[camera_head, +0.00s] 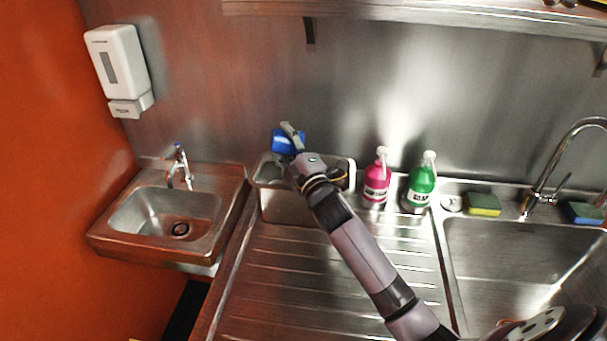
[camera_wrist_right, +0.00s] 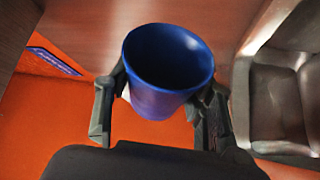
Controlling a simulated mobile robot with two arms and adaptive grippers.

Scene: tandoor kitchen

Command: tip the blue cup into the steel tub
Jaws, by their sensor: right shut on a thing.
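The blue cup (camera_head: 286,143) is in my right gripper (camera_head: 291,140), in the air above the back left of the steel tub (camera_head: 285,208). In the right wrist view the cup (camera_wrist_right: 168,72) sits between the two fingers of the gripper (camera_wrist_right: 165,90), one on each side of it. Its dark opening shows there, but I cannot make out what is inside. The tub stands at the back left of the drainboard, and my right arm hides part of its right side. My left gripper is not in view.
Pink (camera_head: 376,180) and green (camera_head: 420,182) bottles stand right of the tub. A hand sink (camera_head: 125,238) is left of it, with a soap dispenser (camera_head: 118,62) on the wall above. A shelf (camera_head: 430,15) overhangs the back. The ribbed drainboard (camera_head: 270,290) has free room.

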